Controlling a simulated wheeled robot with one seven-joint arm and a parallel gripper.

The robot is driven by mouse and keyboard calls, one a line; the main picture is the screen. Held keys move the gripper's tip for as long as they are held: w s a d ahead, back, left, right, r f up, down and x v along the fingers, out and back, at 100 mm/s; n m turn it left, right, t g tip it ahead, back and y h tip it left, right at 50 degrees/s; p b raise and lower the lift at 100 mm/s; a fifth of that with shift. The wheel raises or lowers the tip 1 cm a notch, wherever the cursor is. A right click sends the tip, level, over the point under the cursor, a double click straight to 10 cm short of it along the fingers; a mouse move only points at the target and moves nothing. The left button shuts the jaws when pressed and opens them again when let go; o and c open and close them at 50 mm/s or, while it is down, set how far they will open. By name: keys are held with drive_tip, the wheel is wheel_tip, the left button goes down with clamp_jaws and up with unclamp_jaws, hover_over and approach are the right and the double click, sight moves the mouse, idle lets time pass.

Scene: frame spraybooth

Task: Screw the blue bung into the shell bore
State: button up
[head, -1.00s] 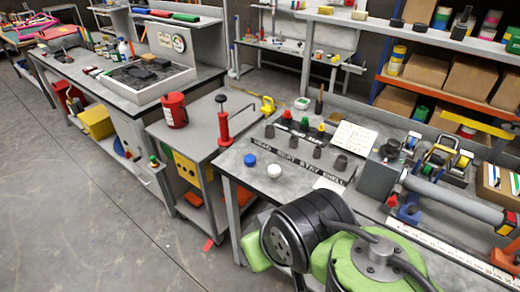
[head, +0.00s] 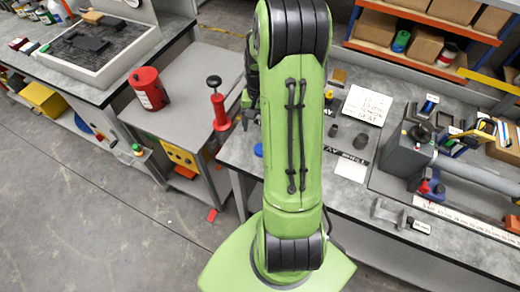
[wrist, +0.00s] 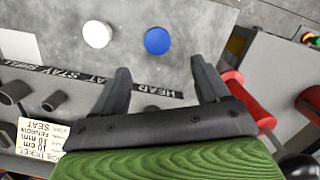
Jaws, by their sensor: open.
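A round blue piece, seemingly the bung, lies on the grey bench top in the wrist view (wrist: 158,40). In the head view only its edge (head: 258,150) shows beside my arm. My gripper (wrist: 160,68) is open and empty, its fingers pointing toward the blue piece with the piece beyond the tips; the height gap is hard to judge. In the head view my arm hides most of the gripper. A long grey cylinder (head: 484,184), perhaps the shell, lies at the right beside a dark grey block (head: 408,158). Its bore cannot be seen.
A white disc (wrist: 97,34) lies left of the blue piece. A lettered black strip (wrist: 150,92) and several dark grey cylinders (wrist: 52,100) are close by. A red pump-like tool (head: 220,110) and red can (head: 148,88) stand on the neighbouring cart. A white card (head: 368,105) is on the bench.

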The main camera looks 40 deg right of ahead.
drive_tip(key=f, duration=0.3)
drive_tip(key=s+f, duration=0.1)
drive_tip(key=f, duration=0.5)
drive_tip(key=shift+s+a+f+b, duration=0.15)
drive_tip(key=shift+a+f+b, duration=0.15)
drive_tip(key=shift+a, duration=0.1)
drive_tip(key=c, duration=1.1)
